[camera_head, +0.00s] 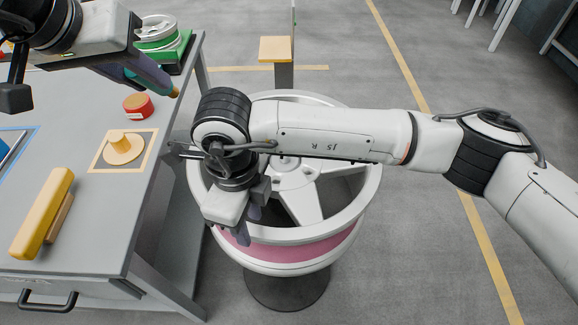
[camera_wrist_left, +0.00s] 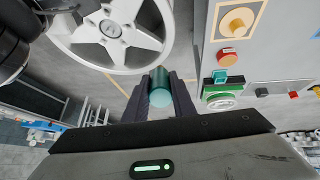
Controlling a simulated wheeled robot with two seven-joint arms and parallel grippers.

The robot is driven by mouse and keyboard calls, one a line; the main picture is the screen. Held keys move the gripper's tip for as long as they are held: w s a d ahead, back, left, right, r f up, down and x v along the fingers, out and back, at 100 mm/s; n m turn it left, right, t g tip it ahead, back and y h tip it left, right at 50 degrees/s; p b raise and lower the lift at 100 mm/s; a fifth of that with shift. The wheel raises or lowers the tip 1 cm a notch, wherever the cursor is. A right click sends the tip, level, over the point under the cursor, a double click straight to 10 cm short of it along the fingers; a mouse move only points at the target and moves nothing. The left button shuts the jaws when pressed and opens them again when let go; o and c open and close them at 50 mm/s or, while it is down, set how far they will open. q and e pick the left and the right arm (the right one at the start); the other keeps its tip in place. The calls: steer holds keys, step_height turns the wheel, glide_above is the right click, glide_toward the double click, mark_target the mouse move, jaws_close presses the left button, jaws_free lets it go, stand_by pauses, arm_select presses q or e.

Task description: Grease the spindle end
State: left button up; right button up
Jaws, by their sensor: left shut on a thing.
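My left gripper (camera_head: 148,72) is at the upper left, above the table's right edge. It is shut on a teal cylinder with an orange-brown tip (camera_head: 174,92). The wrist view shows the teal cylinder (camera_wrist_left: 160,88) between both fingers. A white spoked wheel (camera_head: 362,205) with a pink band lies flat on a dark pedestal right of the table. Its hub shows in the wrist view (camera_wrist_left: 110,28). My right gripper (camera_head: 248,220) points down at the wheel's near left rim; its grip is unclear. My right arm covers part of the wheel. I cannot make out a separate spindle end.
A yellow-topped post (camera_head: 275,50) stands behind the wheel. Floor at right is clear.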

mark_target(250, 231)
step_height(250, 231, down, 6)
steer(key=b, duration=0.4)
steer(key=shift+r, duration=0.2)
steer(key=shift+w+f+b, duration=0.1)
steer(key=shift+f+b, duration=0.35)
steer(key=shift+b, duration=0.05)
jaws_close()
